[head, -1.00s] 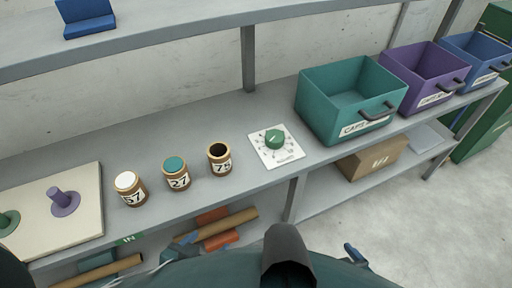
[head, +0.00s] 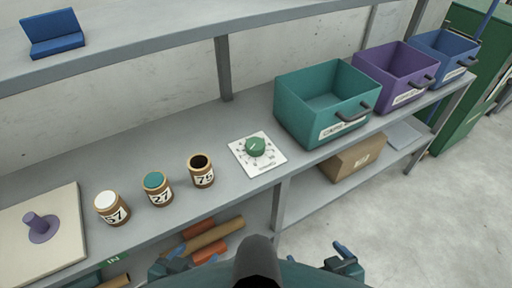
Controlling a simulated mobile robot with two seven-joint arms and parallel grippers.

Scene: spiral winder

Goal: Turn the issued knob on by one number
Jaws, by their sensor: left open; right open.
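A green knob (head: 256,147) sits on a white dial plate (head: 270,167) with printed numbers around it, on the grey shelf. A light pointer line shows on the knob, but the number it points to is too small to read. My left gripper (head: 180,257) is at the bottom edge, left of the middle, open and well short of the dial. My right gripper (head: 342,257) is at the bottom edge, right of the middle, open and also apart from the dial. Neither gripper touches anything I can see.
Left of the dial stand three labelled jars, 57 (head: 112,208), 27 (head: 158,189) and 75 (head: 201,171). A board with a purple peg (head: 40,228) lies further left. Teal (head: 300,119), purple (head: 374,78) and blue bins stand right. A cardboard box (head: 352,158) is below.

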